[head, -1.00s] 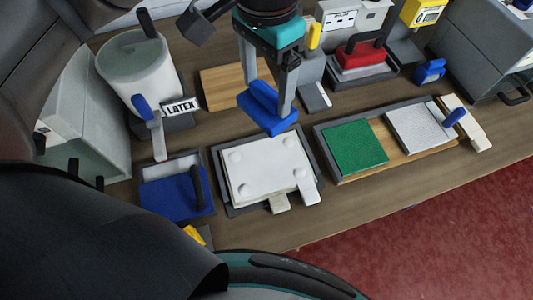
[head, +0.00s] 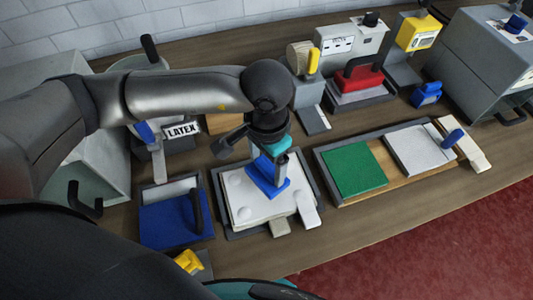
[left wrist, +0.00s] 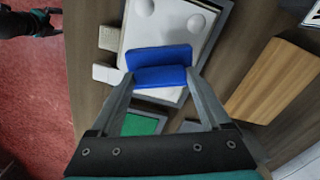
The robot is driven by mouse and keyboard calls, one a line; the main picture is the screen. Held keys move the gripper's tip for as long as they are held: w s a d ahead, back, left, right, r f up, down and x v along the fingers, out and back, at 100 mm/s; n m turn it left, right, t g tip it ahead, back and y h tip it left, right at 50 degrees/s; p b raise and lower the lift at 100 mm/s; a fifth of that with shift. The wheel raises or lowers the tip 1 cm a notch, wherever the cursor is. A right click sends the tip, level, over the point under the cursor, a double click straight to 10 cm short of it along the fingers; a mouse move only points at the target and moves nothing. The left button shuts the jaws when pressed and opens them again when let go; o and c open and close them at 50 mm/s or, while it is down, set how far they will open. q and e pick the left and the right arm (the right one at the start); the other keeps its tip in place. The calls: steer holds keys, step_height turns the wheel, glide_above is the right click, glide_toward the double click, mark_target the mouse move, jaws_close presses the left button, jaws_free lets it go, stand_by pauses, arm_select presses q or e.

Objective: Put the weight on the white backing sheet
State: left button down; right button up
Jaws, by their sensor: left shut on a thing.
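The blue weight (head: 262,187) is between the fingers of my left gripper (head: 270,168), which is shut on its upright grip. The weight is over the middle of the white backing sheet (head: 243,212). I cannot tell whether its underside touches the sheet. The sheet has round white bumps near its corners and lies in a dark tray. In the left wrist view the blue weight (left wrist: 160,55) sits between both fingertips (left wrist: 159,76), with the sheet (left wrist: 150,35) behind it. A dark gripper, apparently my right (left wrist: 38,22), shows small at the upper left; its jaws are unclear.
A board with a green square (head: 353,171) and a pale grey square (head: 420,149) lies right of the tray. A blue pad (head: 170,221) is left of it. Bare table shows in front.

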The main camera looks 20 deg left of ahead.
mark_target(267, 168)
arm_select(q)
steer(key=shift+f, duration=1.9)
steer(key=shift+f, duration=0.15)
jaws_free()
step_height(267, 168, up, 12)
steer(key=shift+r+b, duration=0.1)
steer(key=shift+b, duration=0.2)
